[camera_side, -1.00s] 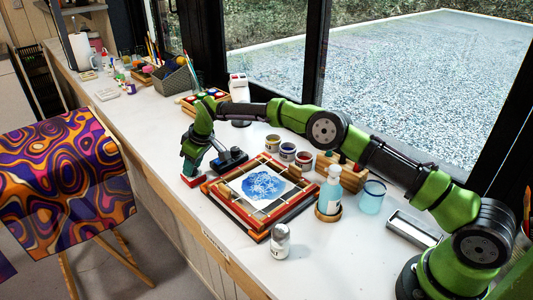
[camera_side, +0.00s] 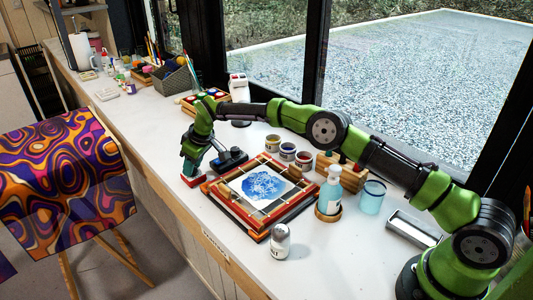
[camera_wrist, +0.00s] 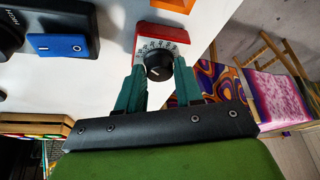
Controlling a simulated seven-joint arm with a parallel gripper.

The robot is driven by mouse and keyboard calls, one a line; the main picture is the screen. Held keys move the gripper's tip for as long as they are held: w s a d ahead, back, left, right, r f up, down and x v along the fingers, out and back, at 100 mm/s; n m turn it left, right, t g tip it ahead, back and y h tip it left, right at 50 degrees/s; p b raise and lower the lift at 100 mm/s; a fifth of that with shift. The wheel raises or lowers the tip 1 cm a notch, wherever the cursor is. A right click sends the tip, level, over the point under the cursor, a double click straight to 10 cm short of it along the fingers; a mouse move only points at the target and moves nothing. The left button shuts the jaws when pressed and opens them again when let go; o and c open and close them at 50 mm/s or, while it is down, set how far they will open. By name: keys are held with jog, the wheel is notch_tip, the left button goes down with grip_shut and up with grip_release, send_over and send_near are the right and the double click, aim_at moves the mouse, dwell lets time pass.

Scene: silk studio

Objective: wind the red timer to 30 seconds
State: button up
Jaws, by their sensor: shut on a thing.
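The red timer (camera_wrist: 162,38) is near the top middle of the wrist view, with a pale numbered dial face and a black knob (camera_wrist: 158,66). My gripper (camera_wrist: 159,75) has its two green fingers on either side of the knob, shut on it. A small pale mark shows on the knob; I cannot tell which number it points to. In the side view the timer (camera_side: 190,181) shows as a red edge by the counter's front edge, mostly hidden below my gripper (camera_side: 190,172).
A black device (camera_side: 230,160) stands close beside my gripper; its blue switch (camera_wrist: 62,46) shows in the wrist view. A wooden frame (camera_side: 236,222) with a blue print lies to the right. A bottle (camera_side: 329,190) stands beyond it. The counter's front edge is close.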

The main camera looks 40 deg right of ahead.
jog(key=o, duration=1)
jog(key=v, duration=1.7)
jog(key=shift+d+f, duration=0.1)
